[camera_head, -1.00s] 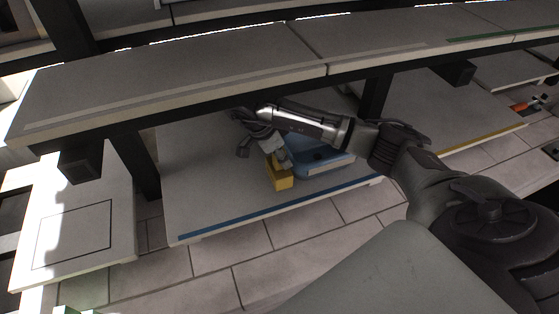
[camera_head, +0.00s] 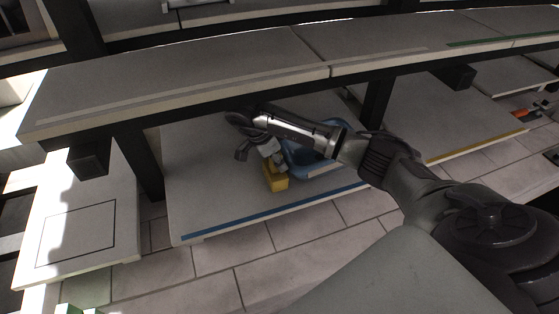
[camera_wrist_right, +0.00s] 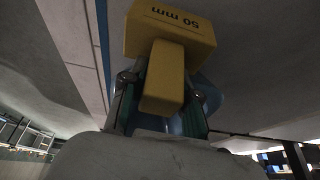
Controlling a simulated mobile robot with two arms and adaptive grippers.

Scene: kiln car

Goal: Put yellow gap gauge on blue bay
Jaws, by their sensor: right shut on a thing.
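The yellow gap gauge (camera_head: 275,182) is a blocky piece with a narrower stem; in the right wrist view its broad part (camera_wrist_right: 170,30) bears the mark "50 mm", seen upside down. My right gripper (camera_head: 270,161) is shut on the stem, with a finger on each side in the wrist view (camera_wrist_right: 160,98). The blue bay (camera_head: 215,212) is the pale lower shelf with a blue strip along its front edge. The gauge is over this shelf, behind the strip; whether it touches the surface I cannot tell. My left gripper is not in view.
A blue container (camera_head: 318,170) stands on the bay close to the right of the gauge. A thick upper shelf (camera_head: 190,82) overhangs the bay, with dark posts (camera_head: 376,100) beneath. A yellow-striped bay (camera_head: 450,112) lies to the right. The bay's front left is clear.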

